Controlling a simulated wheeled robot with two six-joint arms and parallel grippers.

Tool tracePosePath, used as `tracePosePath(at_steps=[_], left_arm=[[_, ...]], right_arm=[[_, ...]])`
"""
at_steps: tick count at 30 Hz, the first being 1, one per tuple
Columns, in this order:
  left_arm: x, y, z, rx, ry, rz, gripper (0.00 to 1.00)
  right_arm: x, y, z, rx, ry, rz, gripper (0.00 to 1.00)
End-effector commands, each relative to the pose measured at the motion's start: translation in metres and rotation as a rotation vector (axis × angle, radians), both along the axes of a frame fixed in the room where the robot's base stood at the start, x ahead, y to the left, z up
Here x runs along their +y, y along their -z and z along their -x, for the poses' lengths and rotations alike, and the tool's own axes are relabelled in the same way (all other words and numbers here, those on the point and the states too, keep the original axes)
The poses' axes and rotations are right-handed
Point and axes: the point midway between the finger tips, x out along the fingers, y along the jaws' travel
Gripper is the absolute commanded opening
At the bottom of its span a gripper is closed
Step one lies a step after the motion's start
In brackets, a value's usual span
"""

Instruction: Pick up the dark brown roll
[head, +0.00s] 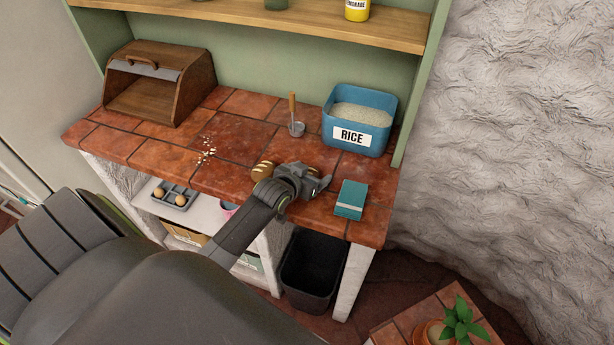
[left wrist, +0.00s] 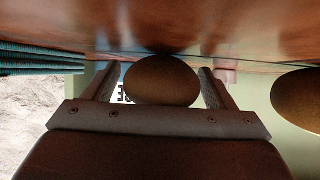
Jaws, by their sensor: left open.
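The dark brown roll (left wrist: 162,82) shows in the left wrist view as a rounded brown shape between the two fingers of my left gripper. It lies against the counter surface. My left gripper (head: 308,180) is open around it, low over the front right part of the counter, and I cannot tell whether a finger touches it. In the head view the gripper hides this roll. A lighter, golden-brown roll (head: 263,171) lies just left of the gripper; a roll (left wrist: 299,97) also shows at the right edge of the left wrist view. My right gripper is not in view.
A teal box (head: 351,199) lies right of the gripper near the front edge. Behind are a blue rice bin (head: 360,115) and a wooden-handled scoop (head: 295,118). A wooden bread box (head: 155,85) stands at the left. Crumbs (head: 207,150) lie mid-counter.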

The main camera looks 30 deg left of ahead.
Motion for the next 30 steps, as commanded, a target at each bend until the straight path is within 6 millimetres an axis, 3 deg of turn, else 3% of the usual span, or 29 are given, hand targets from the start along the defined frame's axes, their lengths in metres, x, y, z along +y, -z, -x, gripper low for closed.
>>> tracePosePath(at_steps=[5,16,25,30], left_arm=[[0.0,0.0,0.0,0.0,0.0,0.0,0.77],[0.0,0.0,0.0,0.0,0.0,0.0,0.3],[0.0,-0.005,0.0,-0.001,0.0,-0.001,0.3],[0.0,-0.028,0.0,-0.004,0.001,-0.002,0.3]], right_arm=[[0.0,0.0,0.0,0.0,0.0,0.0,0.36],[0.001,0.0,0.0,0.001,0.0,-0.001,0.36],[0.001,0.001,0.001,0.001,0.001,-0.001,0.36],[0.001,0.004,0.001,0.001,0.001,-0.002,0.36]])
